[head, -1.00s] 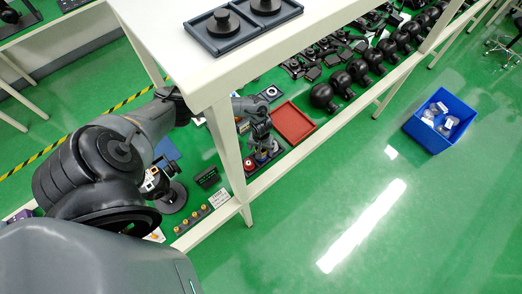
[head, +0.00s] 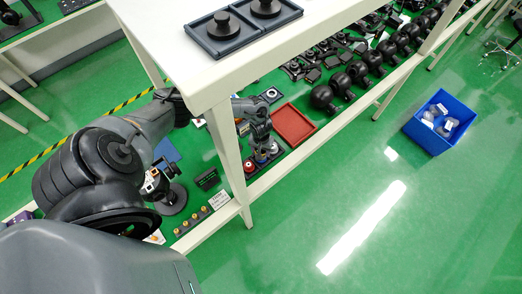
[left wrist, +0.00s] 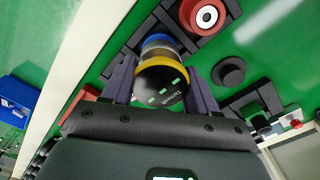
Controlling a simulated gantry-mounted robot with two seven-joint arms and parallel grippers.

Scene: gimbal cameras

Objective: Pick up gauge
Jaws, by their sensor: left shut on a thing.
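The gauge (left wrist: 160,86) is a round piece with a dark face bearing green marks, with yellow and blue bands behind it. In the left wrist view my left gripper (left wrist: 160,72) has one finger on each side of it and is shut on it. In the head view my left arm reaches behind the white table leg, and the gripper (head: 265,147) is small beside the dark holder on the lower shelf. I cannot tell there whether the gauge is clear of the holder. My right gripper is not in view.
A red tray (head: 294,124) lies right of the gripper. A red ring (left wrist: 207,16) and a black round part (left wrist: 229,72) sit close by in the wrist view. The white table leg (head: 231,160) and tabletop (head: 200,75) confine the arm. A blue bin (head: 440,122) stands on the floor.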

